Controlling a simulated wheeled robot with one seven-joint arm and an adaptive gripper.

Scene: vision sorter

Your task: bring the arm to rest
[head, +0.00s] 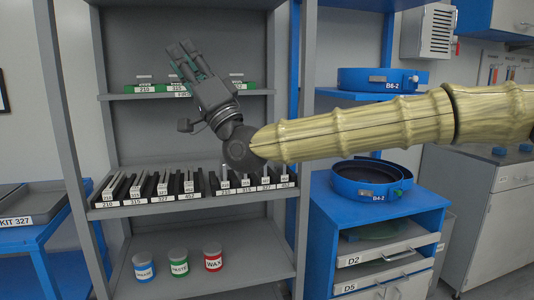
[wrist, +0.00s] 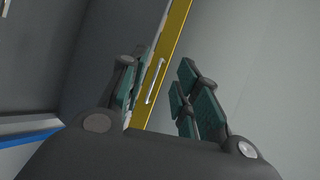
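My gripper (head: 184,60) is raised in front of the grey shelf unit in the head view, pointing up and to the left. It overlaps the upper shelf in the picture. My arm reaches in from the right in a pale ribbed sleeve and bends at the dark wrist. In the wrist view the two green-padded fingers (wrist: 160,92) stand apart with nothing held between them. Behind them is a yellow strip (wrist: 172,50) with a pale handle-like bar; I cannot tell what it belongs to.
The upper shelf (head: 130,96) holds green labelled items. The middle shelf (head: 200,207) holds dark slotted racks, close below my wrist. Blue, green and red jars stand on the bottom shelf, the red marked WAX (head: 213,257). Blue round bowls (head: 372,188) sit on the right.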

